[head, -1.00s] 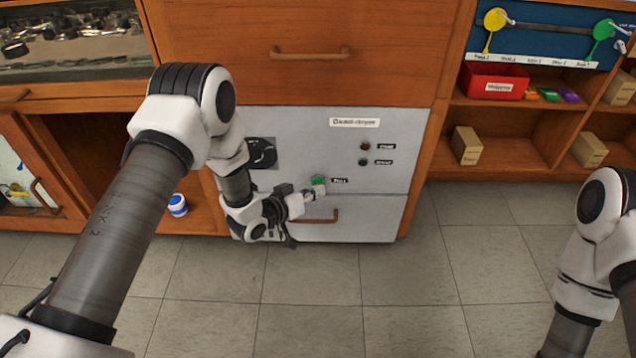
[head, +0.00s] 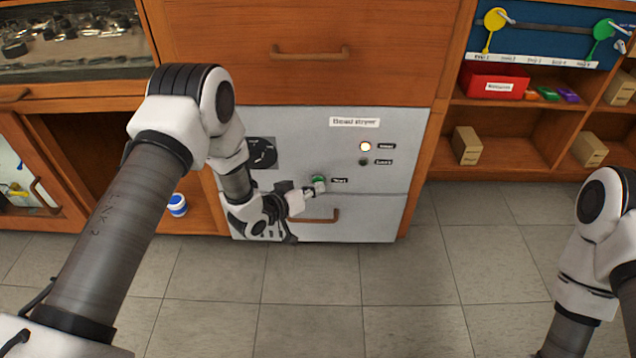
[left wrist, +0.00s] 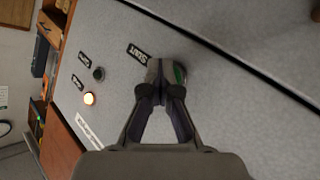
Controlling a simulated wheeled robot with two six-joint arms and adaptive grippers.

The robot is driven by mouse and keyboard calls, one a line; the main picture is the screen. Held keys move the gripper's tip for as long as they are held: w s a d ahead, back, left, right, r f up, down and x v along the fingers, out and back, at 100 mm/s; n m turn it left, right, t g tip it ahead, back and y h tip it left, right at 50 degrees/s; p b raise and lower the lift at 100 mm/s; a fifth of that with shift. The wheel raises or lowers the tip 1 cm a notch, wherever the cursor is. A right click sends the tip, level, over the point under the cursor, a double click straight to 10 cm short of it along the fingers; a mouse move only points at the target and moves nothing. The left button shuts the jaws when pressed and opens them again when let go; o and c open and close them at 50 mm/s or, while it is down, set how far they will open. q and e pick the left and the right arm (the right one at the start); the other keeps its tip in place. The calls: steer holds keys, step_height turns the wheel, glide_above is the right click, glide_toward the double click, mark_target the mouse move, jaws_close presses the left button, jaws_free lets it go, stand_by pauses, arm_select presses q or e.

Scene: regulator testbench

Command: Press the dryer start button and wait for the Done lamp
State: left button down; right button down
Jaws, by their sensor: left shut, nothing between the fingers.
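The dryer (head: 370,218) is a grey-fronted unit set in the wooden cabinet. Its green start button (head: 319,181) also shows in the left wrist view (left wrist: 181,73), partly hidden by my fingers. My left gripper (head: 312,192) is shut and empty, its fingertips at the button (left wrist: 160,68) and seemingly touching it. Of the two lamps, the upper lamp (head: 365,146) glows orange-white, also in the wrist view (left wrist: 89,99). The lower lamp (head: 363,161) is dark. The lamp labels are too blurred to read surely. My right gripper is out of view.
A drawer handle (head: 322,217) sits just below the button, near my left gripper. A dial (head: 262,153) is partly behind my left arm. A blue-and-white jar (head: 177,205) stands in the left cubby. Shelves with a red bin (head: 492,82) are at right. The floor in front is clear.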

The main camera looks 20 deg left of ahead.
arm_select(q)
steer(key=shift+s+d+p, duration=0.2)
steer(key=shift+s+p, duration=0.3)
steer(key=shift+s, duration=0.35)
steer(key=shift+s, duration=0.1)
steer(key=s+p, duration=0.1)
steer(key=s, duration=0.1)
steer(key=s+d+p, duration=0.1)
steer(key=s, duration=0.1)
steer(key=shift+s+d, duration=0.2)
steer(key=shift+s, duration=0.1)
stand_by(0.5)
